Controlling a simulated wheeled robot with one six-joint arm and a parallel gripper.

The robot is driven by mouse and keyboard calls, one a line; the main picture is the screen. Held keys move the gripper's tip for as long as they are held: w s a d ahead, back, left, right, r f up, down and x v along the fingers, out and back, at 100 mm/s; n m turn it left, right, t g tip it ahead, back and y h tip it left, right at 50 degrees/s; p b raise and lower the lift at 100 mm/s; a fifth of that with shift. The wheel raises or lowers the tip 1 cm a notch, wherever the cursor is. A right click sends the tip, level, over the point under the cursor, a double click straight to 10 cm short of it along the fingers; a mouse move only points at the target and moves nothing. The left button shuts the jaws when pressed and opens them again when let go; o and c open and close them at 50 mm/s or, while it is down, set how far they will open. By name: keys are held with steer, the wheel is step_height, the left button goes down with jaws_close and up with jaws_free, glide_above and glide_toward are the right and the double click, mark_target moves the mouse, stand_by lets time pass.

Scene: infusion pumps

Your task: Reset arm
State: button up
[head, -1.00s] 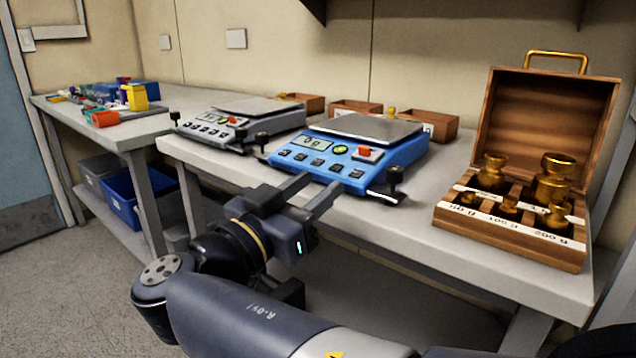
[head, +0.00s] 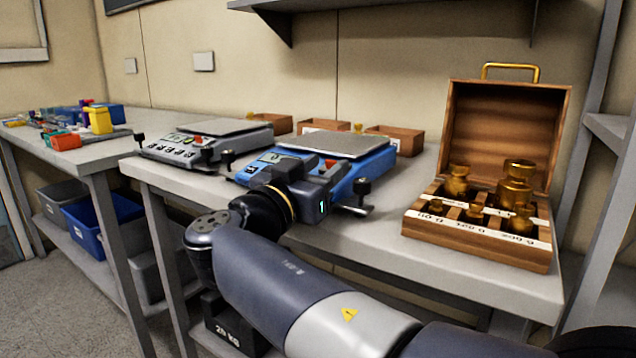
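My gripper (head: 308,167) is in front of the blue scale (head: 356,182), its two fingers apart with nothing seen between them. The fingers overlap the scale's front panel in the head view, and I cannot tell whether they touch it. The gripper hides part of the scale's buttons and display. My arm reaches in from the bottom right and bends at an elbow left of the gripper.
A grey scale (head: 195,148) stands left of the blue one. An open wooden box (head: 480,238) of brass weights is at right. Three small wooden trays, one of them (head: 398,138), line the wall. A side table (head: 85,155) holds coloured items. A dark 20 KG weight (head: 228,325) sits below.

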steer(key=shift+s+a, duration=0.1)
steer(key=p+v, duration=0.2)
steer(key=v, duration=0.9)
steer(key=b+x, duration=0.2)
steer(key=x, duration=0.9)
steer(key=shift+f, duration=0.1)
steer(key=shift+r+g+p, duration=0.3)
steer(key=shift+r+p, duration=0.15)
steer(key=shift+r, duration=0.05)
steer(key=shift+r+p, duration=0.25)
steer(key=shift+p, duration=0.2)
steer(key=g+p, duration=0.1)
steer(key=r+g+y+p, duration=0.1)
steer(key=p, duration=0.1)
steer(key=shift+w+y, duration=0.2)
steer(key=shift+y, duration=0.1)
steer(key=g+y+p, duration=0.1)
steer(key=p, duration=0.4)
steer(key=d+r+g+y+p, duration=0.1)
steer(key=g+p, duration=0.1)
steer(key=p, duration=0.4)
steer(key=shift+w+r, duration=0.3)
steer(key=shift+w, duration=0.1)
steer(key=shift+g+p, duration=0.4)
steer(key=shift+p, duration=0.1)
steer(key=shift+w+r+g+y+p, duration=0.2)
steer(key=shift+g+y+p, duration=0.1)
steer(key=shift+p, duration=0.95)
